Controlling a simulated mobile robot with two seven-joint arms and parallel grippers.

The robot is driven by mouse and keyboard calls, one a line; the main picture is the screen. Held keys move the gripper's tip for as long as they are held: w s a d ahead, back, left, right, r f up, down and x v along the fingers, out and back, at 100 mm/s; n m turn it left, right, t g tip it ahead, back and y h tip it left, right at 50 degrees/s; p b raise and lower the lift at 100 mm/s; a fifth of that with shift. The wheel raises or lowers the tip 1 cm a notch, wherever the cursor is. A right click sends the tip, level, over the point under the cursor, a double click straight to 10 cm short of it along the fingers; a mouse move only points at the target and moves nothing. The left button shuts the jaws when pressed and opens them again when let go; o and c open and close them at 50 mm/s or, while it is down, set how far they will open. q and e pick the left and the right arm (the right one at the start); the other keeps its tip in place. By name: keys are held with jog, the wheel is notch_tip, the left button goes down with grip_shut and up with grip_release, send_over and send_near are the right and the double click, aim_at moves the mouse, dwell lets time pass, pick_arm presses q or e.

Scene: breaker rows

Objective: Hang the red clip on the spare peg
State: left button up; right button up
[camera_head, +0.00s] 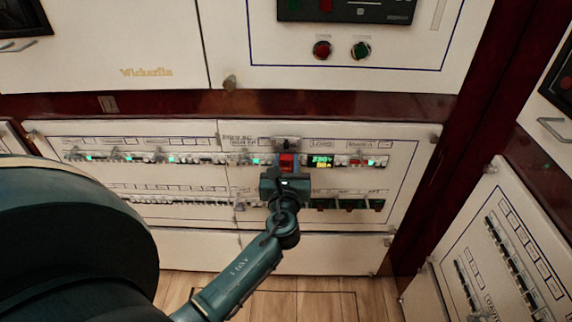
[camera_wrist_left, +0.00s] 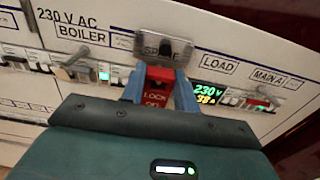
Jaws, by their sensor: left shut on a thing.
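The red clip (camera_wrist_left: 157,90), with white "LOCK" lettering, is upright between the blue fingers of my left gripper (camera_wrist_left: 160,98), which is shut on it. In the head view the red clip (camera_head: 287,161) shows just above my left gripper (camera_head: 287,168), in front of the breaker panel. The spare peg (camera_wrist_left: 163,47), on a dark plate with a partly covered "SPARE" label, is directly above the clip in the wrist view. The plate also shows in the head view (camera_head: 287,143). I cannot tell whether the clip touches the peg. My right gripper is not in view.
The breaker panel (camera_head: 215,218) has rows of breakers with green lights. A lit "230 V" display (camera_wrist_left: 207,94) is close to the right finger. A peg (camera_wrist_left: 75,65) under the "BOILER" label sticks out at left, and another (camera_wrist_left: 290,85) at right.

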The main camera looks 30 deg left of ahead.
pick_arm(q)
jog(key=shift+w+a, duration=0.3)
jog(key=shift+w, duration=0.15)
jog(key=o, duration=1.1)
jog(key=shift+c, duration=0.2)
jog(key=v, duration=1.3)
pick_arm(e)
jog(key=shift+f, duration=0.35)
pick_arm(q)
jog(key=shift+d, duration=0.1)
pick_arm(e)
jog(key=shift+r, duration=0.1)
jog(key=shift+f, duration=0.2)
